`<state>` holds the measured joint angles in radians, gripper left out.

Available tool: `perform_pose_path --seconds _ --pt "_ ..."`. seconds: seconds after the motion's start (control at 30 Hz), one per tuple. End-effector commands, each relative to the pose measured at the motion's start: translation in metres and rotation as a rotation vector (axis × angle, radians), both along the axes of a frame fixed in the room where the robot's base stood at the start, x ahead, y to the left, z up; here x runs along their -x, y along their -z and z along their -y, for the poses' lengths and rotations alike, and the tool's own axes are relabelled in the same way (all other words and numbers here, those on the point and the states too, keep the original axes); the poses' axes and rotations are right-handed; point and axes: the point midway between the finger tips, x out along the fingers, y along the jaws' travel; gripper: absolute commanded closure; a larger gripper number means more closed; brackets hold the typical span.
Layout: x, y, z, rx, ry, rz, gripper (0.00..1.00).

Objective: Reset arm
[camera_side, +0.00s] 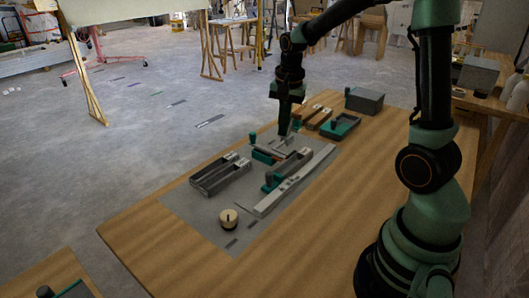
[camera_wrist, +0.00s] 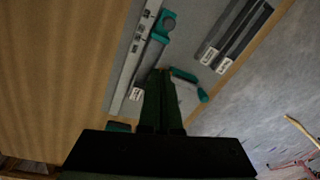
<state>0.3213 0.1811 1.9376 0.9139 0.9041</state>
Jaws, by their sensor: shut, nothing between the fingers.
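My gripper (camera_side: 285,131) points down over the far part of the grey mat (camera_side: 205,212) on the wooden table. Its fingers are shut with nothing between them. In the wrist view my gripper (camera_wrist: 163,75) reaches up from the bottom, with its fingertips beside a grey plate with green handles (camera_wrist: 186,95). That plate with a green knob (camera_side: 262,150) lies just below the fingertips in the side view. I cannot tell whether the fingers touch it.
A grey double-slot tray (camera_side: 220,175), a long pale rail (camera_side: 296,182) with a green-handled part (camera_side: 272,183) and a cream round knob (camera_side: 229,218) lie on the mat. A grey box (camera_side: 364,100) and a green tray (camera_side: 341,126) stand behind. The right table side is bare.

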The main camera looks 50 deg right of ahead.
Motion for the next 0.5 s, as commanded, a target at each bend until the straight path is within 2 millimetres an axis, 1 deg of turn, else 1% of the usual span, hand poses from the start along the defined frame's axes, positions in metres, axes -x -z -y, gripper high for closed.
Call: perform_pose_path --seconds 0.03,0.2,0.33,0.5 --pt "0.004 -0.015 -0.013 0.018 -0.087 0.031 1.0" --pt "0.024 -0.048 -0.049 0.08 -0.38 0.109 1.0" --pt "0.043 -0.067 -0.074 0.136 -0.6 0.167 1.0" --pt "0.069 -0.081 -0.102 0.22 -0.878 0.241 1.0"
